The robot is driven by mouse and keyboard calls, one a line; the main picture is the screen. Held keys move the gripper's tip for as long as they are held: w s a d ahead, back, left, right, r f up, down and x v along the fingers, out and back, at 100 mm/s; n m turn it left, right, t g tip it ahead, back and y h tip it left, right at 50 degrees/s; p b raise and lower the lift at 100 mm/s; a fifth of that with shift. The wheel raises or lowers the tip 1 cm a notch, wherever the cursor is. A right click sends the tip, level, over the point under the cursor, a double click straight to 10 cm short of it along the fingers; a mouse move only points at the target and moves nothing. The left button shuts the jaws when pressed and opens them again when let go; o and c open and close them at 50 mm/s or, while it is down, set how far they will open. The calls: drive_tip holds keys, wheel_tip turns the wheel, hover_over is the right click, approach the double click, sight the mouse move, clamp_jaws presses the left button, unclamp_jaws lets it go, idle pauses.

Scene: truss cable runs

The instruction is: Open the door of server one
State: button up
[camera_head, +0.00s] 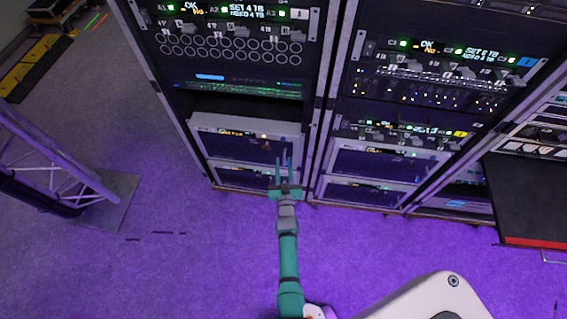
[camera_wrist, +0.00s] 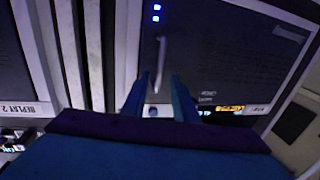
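The server door with a dark front and pale grey frame (camera_head: 240,147) is low in the left rack. It fills most of the wrist view as a dark panel (camera_wrist: 235,55). A slim pale upright handle (camera_wrist: 161,62) is on this panel. My gripper (camera_head: 284,158) is in front of the door's right part. Its two fingers (camera_wrist: 157,80) are apart, with the handle showing between and just beyond their tips. I cannot tell whether they touch it. The door looks shut. The label on its frame is too blurred to read as server one.
A neighbouring unit marked REPLAY 2 (camera_wrist: 20,109) is beyond the rack posts (camera_wrist: 88,50). A truss foot plate (camera_head: 112,203) stands at left. A black, red-edged surface (camera_head: 530,195) juts out at right. Purple floor before the left rack is clear.

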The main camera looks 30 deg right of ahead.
drive_tip(key=shift+w+d, duration=0.15)
drive_tip(key=shift+w, duration=0.1)
drive_tip(key=shift+d, duration=0.25)
clamp_jaws()
drive_tip(key=shift+a, duration=0.1)
drive_tip(key=shift+w+r, duration=0.1)
drive_tip(key=shift+w, duration=0.05)
idle(0.9)
